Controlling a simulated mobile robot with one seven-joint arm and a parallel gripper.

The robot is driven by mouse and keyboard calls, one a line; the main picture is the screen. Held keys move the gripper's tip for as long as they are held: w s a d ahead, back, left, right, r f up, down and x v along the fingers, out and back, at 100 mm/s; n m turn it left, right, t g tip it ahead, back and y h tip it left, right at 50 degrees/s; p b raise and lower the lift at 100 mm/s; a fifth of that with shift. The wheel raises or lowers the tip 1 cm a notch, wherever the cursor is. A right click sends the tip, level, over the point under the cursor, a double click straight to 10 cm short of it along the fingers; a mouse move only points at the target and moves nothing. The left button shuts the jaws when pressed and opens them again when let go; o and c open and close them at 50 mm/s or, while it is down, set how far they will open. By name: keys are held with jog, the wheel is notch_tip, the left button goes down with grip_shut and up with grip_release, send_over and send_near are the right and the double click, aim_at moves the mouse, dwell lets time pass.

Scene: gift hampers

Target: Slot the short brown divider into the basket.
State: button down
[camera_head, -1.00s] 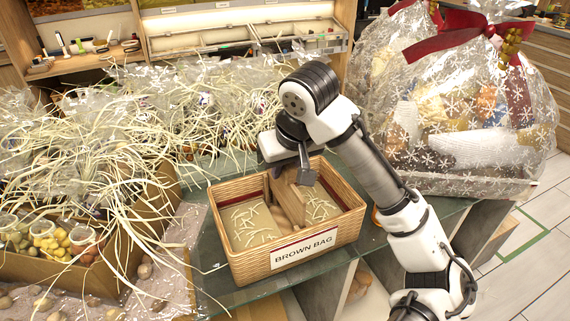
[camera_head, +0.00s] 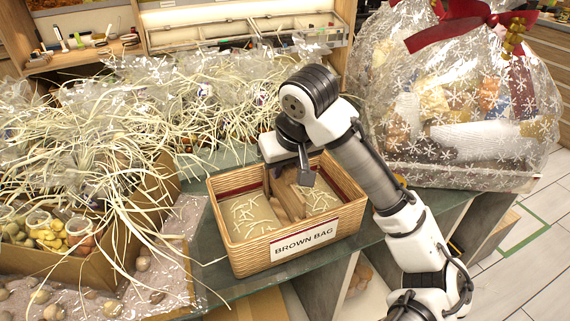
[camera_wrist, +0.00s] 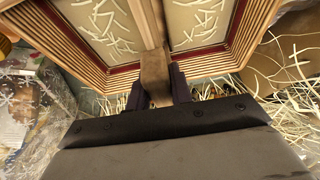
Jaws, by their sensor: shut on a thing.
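The basket (camera_head: 348,212) is woven, tan, with a dark red band inside and a label reading "BROWN BAG". It stands on a glass-topped counter in the head view and also shows in the wrist view (camera_wrist: 62,42). The short brown divider (camera_wrist: 155,72) is between my gripper's dark fingers (camera_wrist: 155,88) in the wrist view. My gripper is shut on it at the basket's far side. In the head view the brown divider (camera_head: 285,200) runs across the basket's middle, with pale floor on both sides. Its lower edge and seating are hidden.
A box with jars and tangled pale straw (camera_head: 100,150) stands close at the left. A large cellophane-wrapped hamper with a red bow (camera_head: 460,110) stands at the right. A shelf with small tools (camera_head: 85,50) is behind. Straw shreds lie inside the basket.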

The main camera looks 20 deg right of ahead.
jog(key=shift+f+b, duration=1.35)
jog(key=shift+f, duration=1)
jog(key=c, duration=1.2)
grip_release()
jog(key=shift+o, duration=0.2)
jog(key=v, duration=1.4)
jog(key=shift+f+p, duration=0.1)
jog(key=shift+p, duration=0.3)
jog(key=shift+s, duration=0.1)
